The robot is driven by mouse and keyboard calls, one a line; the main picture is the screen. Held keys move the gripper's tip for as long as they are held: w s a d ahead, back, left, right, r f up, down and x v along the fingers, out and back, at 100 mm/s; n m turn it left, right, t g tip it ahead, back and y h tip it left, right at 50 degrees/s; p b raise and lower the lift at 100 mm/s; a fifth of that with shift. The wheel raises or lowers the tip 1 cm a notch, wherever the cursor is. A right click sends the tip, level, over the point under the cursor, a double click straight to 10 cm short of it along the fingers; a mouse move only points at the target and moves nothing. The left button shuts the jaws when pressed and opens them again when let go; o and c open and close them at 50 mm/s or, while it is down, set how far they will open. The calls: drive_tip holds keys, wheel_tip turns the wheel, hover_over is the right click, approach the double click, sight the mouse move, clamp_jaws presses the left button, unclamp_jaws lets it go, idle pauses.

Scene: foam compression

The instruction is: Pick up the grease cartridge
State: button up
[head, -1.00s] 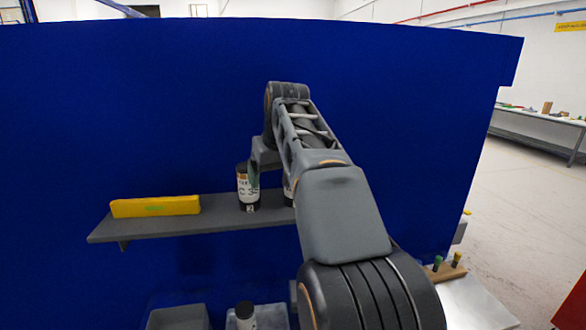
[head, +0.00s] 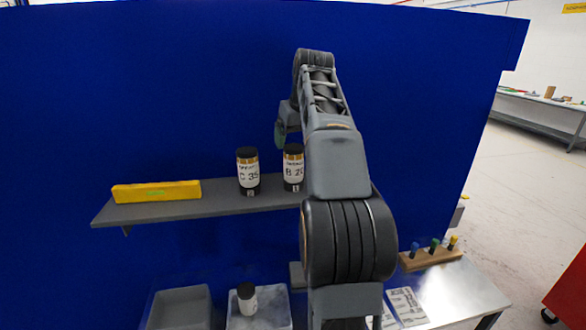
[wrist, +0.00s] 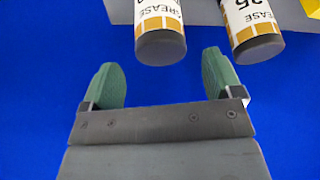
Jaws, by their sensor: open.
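Two dark-capped grease cartridges with white and gold labels stand upright on the grey shelf (head: 218,207): the C 35 cartridge (head: 248,172) and, to its right, the B 20 cartridge (head: 293,168). Another dark-capped cylinder (head: 247,300) is in a lower bin. My gripper (head: 280,134) is above the shelf, near the top of the B 20 cartridge in the picture. In the wrist view my gripper (wrist: 160,70) has its green fingers wide apart and nothing between them. There, the left cartridge (wrist: 159,22) is beyond the finger gap and the right cartridge (wrist: 252,22) is beyond the right finger.
A yellow bar (head: 156,191) lies on the shelf's left part. A blue panel (head: 150,90) stands behind. Below are grey bins (head: 180,294). A wooden holder (head: 431,259) with coloured pegs and printed sheets (head: 407,306) are on a metal table at right.

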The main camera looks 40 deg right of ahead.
sight(294, 146)
drive_tip(key=shift+x, duration=2.95)
drive_tip(key=shift+c, duration=0.2)
drive_tip(key=c, duration=1.1)
